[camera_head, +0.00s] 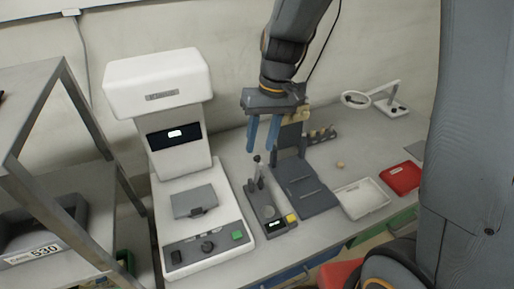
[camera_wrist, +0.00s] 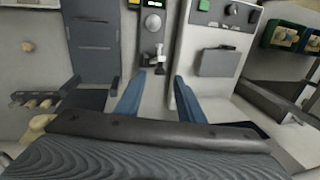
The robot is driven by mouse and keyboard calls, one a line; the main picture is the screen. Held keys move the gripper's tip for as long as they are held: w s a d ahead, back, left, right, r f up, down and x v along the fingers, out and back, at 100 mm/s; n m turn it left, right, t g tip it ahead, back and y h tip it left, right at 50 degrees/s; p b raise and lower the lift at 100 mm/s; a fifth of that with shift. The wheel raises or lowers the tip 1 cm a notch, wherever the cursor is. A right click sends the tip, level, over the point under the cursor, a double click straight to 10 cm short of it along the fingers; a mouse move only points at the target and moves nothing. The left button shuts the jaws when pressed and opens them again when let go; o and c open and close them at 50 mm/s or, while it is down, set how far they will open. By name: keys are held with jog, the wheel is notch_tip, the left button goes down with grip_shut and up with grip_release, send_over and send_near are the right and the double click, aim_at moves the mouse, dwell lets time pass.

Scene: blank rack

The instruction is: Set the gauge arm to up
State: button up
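The gauge (camera_head: 268,212) is a narrow dark block on the bench with a small lit display, a yellow button and a round grey disc. Its arm (camera_head: 259,172) is a pale rod with a black knob, rising from the back of the block, roughly upright with a slight lean. In the wrist view the gauge (camera_wrist: 152,22) is upside down, and the arm's end (camera_wrist: 158,62) shows between my fingers. My gripper (camera_head: 262,148) has two blue fingers pointing down, open and empty, just above the knob. I cannot tell whether they touch it.
A white machine (camera_head: 185,150) stands close on the left. A dark plate fixture (camera_head: 305,188) with an upright post is close on the right. Further right are a white tray (camera_head: 362,198), a red tray (camera_head: 401,179) and a magnifier lamp (camera_head: 357,99). A grey rack (camera_head: 75,105) is at far left.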

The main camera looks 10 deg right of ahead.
aim_at(258, 174)
jog(key=shift+s+a+f+p, duration=0.1)
jog(key=shift+a+f+p, duration=0.1)
jog(key=shift+f, duration=0.65)
jog(key=shift+a+f+p, duration=0.1)
jog(key=shift+a+f, duration=0.05)
jog(key=shift+f, duration=0.7)
grip_shut()
